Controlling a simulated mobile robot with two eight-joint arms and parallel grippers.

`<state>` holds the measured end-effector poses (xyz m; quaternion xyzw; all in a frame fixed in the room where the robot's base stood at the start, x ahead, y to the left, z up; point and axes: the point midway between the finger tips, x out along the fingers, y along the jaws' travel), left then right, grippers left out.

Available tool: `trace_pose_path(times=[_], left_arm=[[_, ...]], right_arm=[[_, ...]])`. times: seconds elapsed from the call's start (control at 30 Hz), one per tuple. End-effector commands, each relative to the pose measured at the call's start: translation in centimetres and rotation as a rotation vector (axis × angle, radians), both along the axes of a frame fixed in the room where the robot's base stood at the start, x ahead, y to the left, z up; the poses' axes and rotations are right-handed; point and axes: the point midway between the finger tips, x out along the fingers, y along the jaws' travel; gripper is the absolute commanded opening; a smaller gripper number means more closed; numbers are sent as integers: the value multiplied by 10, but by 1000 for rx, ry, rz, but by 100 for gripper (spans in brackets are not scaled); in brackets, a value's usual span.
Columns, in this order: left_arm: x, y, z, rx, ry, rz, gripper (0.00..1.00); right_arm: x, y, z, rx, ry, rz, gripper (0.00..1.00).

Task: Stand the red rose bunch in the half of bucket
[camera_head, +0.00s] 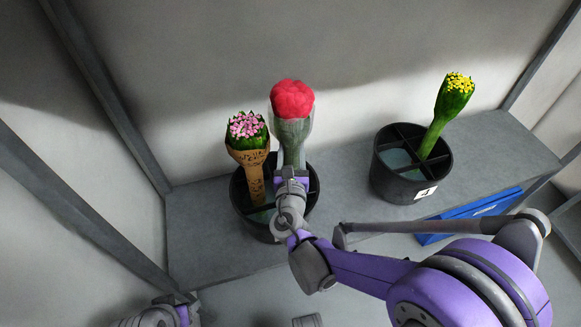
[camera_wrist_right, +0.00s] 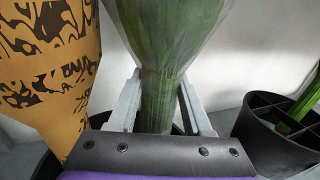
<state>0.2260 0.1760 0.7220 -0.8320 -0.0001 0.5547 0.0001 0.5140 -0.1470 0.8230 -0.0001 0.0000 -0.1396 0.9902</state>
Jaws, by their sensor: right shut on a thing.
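The red rose bunch (camera_head: 292,103) stands nearly upright at the left bucket (camera_head: 247,222), its green stems in a clear sleeve. My right gripper (camera_head: 291,176) is shut on the stems, which also show between the fingers in the right wrist view (camera_wrist_right: 160,100). The bunch's lower end is hidden by my gripper and arm, so I cannot tell how deep it sits. A pink bunch in patterned brown paper (camera_head: 250,162) stands in the same bucket, just left of the roses. My left gripper is not clearly in view; only part of my left arm shows at the bottom left.
A second black divided bucket (camera_head: 389,182) with a number label stands to the right, holding a yellow bunch (camera_head: 445,107). Both buckets stand on a grey shelf (camera_head: 200,240) against a wall. The shelf between the buckets is clear.

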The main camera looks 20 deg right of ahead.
Motion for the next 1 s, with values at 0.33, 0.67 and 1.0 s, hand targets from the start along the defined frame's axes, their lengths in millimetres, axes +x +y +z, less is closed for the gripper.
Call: trace_pose_path(times=[0.33,0.67,1.0], left_arm=[[2,0,-19,0,6,0,57],[2,0,-20,0,7,0,57],[2,0,-21,0,7,0,57]], right_arm=[[0,0,-40,-1,0,-1,0],[0,0,-42,-1,0,0,0],[0,0,-44,0,0,0,79]])
